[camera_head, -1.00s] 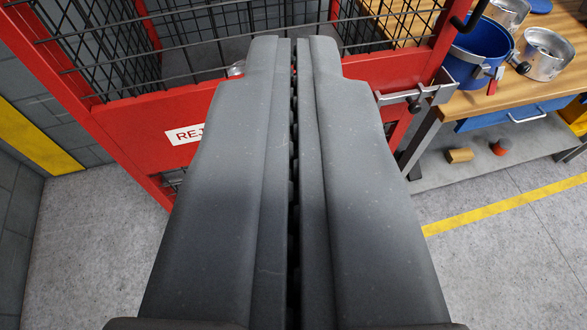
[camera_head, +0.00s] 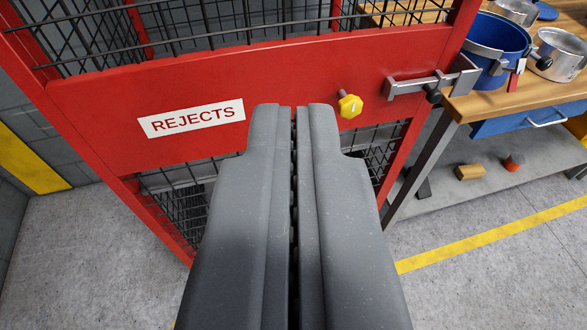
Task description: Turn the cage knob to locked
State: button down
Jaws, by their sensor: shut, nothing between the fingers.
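The red cage (camera_head: 285,75) stands ahead, with black wire mesh and a white REJECTS label (camera_head: 192,119) on its red front panel. The yellow cage knob (camera_head: 350,106) sticks out from the panel on a short stem, right of the label. A pale mark shows on the knob's face; its exact setting is too small to read. My gripper (camera_head: 294,108) is shut and empty. Its fingertips overlap the lower part of the panel in the picture, to the left of the knob and apart from it.
A grey metal clamp or latch (camera_head: 425,85) joins the panel's right end near the wooden workbench (camera_head: 500,98). The bench holds a blue bucket (camera_head: 497,38) and metal pots (camera_head: 556,53). A yellow line (camera_head: 480,238) crosses the open concrete floor.

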aim_at(350, 105)
jog(key=z, duration=1.2)
jog(key=k, duration=1.9)
jog(key=u, duration=0.75)
jog(key=i, duration=1)
jog(key=z, duration=0.05)
